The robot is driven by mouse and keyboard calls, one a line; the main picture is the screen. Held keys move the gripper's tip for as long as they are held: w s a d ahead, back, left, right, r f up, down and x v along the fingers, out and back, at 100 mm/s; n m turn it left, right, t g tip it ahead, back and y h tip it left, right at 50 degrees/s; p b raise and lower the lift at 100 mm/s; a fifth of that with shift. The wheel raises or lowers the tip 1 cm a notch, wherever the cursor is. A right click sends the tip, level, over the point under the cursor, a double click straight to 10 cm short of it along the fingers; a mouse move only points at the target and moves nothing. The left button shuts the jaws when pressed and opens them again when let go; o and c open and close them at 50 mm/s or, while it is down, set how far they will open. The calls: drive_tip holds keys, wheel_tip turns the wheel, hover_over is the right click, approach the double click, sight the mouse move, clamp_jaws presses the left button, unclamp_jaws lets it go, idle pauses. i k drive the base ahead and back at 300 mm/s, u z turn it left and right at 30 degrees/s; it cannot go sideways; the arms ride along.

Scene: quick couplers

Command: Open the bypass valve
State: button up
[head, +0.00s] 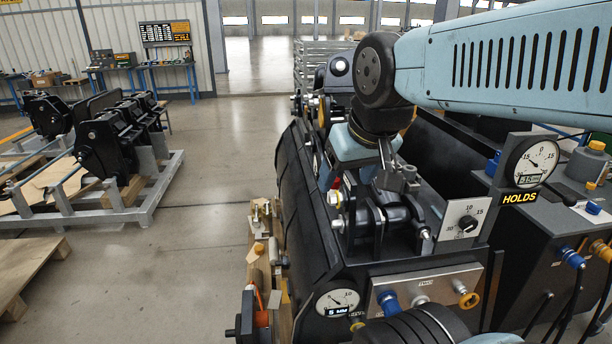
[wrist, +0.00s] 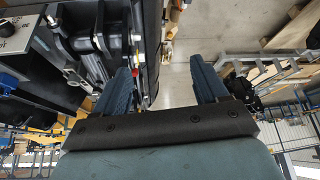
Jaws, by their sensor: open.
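My gripper (wrist: 162,82) is open in the wrist view, with two dark blue fingers spread wide. Nothing is between them but a view of the floor and the machine's dark edge. In the head view my wrist hangs over the black machine, and the fingers are hard to make out there. A black knob on a square white dial plate (head: 465,219) stands on the machine's right side. A metal coupler panel (head: 432,288) below it carries blue, silver and yellow fittings. I cannot tell for sure which part is the bypass valve.
A round gauge (head: 533,161) with a lit HOLDS sign stands at the right. Another gauge (head: 337,302) is at the machine's lower front. Black hoses hang at the right. Grey racks (head: 95,213) and a wooden pallet (head: 30,275) stand left. Open floor lies between.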

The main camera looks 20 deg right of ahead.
sight(470, 300)
drive_tip(key=z, duration=0.05)
drive_tip(key=k, duration=0.5)
drive_tip(key=z, duration=1.1)
drive_tip(key=i, duration=0.5)
drive_tip(key=z, duration=0.8)
drive_tip(key=k, duration=0.45)
drive_tip(key=u, duration=0.05)
